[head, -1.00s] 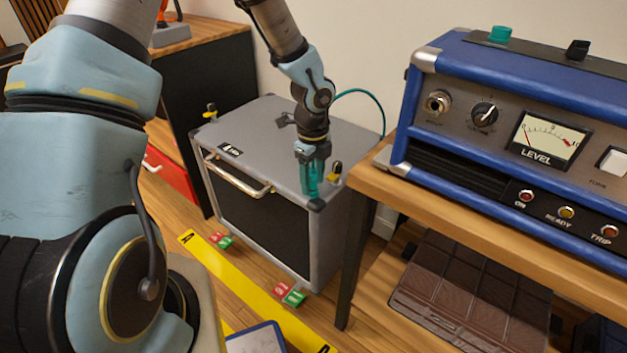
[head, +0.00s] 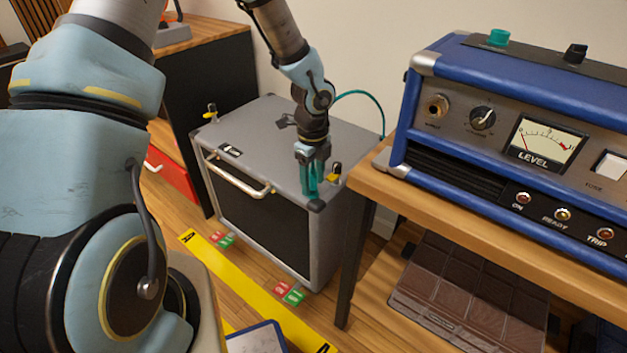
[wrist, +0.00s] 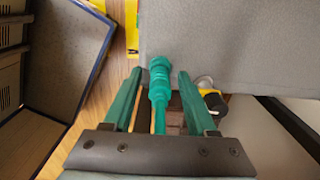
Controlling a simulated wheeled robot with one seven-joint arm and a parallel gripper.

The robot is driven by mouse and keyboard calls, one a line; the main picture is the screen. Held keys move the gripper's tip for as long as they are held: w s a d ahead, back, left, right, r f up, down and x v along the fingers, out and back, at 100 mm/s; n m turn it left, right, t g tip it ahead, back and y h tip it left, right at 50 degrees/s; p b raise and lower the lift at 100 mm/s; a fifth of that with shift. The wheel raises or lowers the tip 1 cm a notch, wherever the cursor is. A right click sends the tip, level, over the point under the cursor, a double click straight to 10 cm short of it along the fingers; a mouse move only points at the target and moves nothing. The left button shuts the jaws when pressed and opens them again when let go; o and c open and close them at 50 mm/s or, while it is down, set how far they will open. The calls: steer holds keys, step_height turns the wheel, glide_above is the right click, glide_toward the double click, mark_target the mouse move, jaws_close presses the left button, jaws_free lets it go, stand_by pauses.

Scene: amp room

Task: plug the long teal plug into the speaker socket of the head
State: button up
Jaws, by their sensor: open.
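My gripper (head: 309,188) is over the front right corner of the grey speaker cabinet (head: 255,130). Its two teal fingers (wrist: 156,85) are open in the wrist view. A long teal plug (wrist: 158,82) with a stepped body lies between them, with a gap on each side. The plug is hard to tell from the fingers in the head view. A teal cable (head: 362,94) arcs behind the cabinet. The blue amp head (head: 450,75) stands on the wooden bench at right. A round socket (head: 437,106) is at its front left; its label is too small to read.
Yellow and black fittings (head: 335,171) stand on the cabinet's corners, one close beside my gripper. A teal knob (head: 499,37) is on the amp's top. A brown ridged panel (head: 470,300) lies below the bench (head: 470,220). Yellow tape (head: 255,288) crosses the floor.

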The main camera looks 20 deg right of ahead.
mark_target(312, 168)
steer(key=shift+c, duration=0.2)
jaws_close()
stand_by(0.9)
stand_by(0.4)
steer(key=shift+r+p, duration=2.95)
steer(key=shift+r, duration=0.05)
